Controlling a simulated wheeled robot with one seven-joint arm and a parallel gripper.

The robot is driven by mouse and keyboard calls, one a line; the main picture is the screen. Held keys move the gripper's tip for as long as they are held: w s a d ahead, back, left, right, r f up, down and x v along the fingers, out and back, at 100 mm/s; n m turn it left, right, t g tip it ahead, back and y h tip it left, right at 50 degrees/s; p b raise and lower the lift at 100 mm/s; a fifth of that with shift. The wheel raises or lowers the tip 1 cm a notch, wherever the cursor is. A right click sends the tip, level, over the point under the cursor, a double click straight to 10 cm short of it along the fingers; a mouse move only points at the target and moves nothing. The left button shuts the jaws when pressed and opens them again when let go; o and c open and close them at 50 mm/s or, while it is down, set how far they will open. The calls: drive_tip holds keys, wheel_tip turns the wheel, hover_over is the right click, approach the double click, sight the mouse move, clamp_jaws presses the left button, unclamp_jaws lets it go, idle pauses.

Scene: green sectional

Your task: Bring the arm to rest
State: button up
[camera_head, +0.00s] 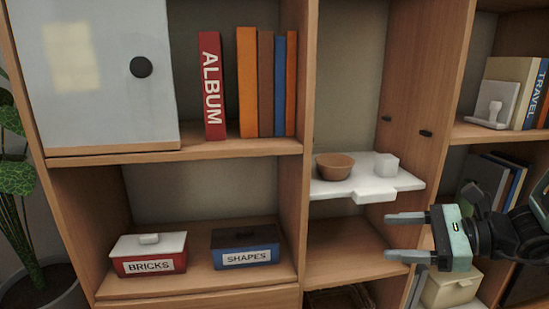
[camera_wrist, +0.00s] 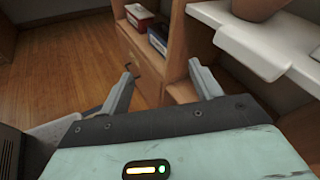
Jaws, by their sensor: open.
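My gripper (camera_head: 405,237) is at the right of the head view, in front of the shelf unit. Its two grey fingers point left and stand apart with nothing between them. In the wrist view my gripper (camera_wrist: 165,85) also shows open and empty. It is a little below and in front of a white pull-out shelf (camera_head: 335,189), apart from it as far as I can tell.
A red BRICKS box (camera_head: 148,256) and a blue SHAPES box (camera_head: 245,248) stand in the lower left compartment. A red ALBUM (camera_head: 211,88) and several books stand above. A cream box (camera_head: 450,288) is beneath my gripper. Wooden floor (camera_wrist: 60,60) at the wrist view's left is clear.

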drive_tip(key=s+a+n+g+h+p, duration=0.1)
drive_tip(key=s+a+n+g+h, duration=0.4)
drive_tip(key=s+n, duration=0.7)
drive_tip(key=s+a+n+g+h+p, duration=0.2)
drive_tip(key=s+a+n+h, duration=0.55)
drive_tip(key=n, duration=0.85)
wheel_tip(320, 180, up, 38)
drive_tip(key=p, duration=3.8)
drive_tip(key=shift+w+r, duration=0.2)
drive_tip(key=shift+w, duration=0.05)
drive_tip(key=shift+a, duration=0.1)
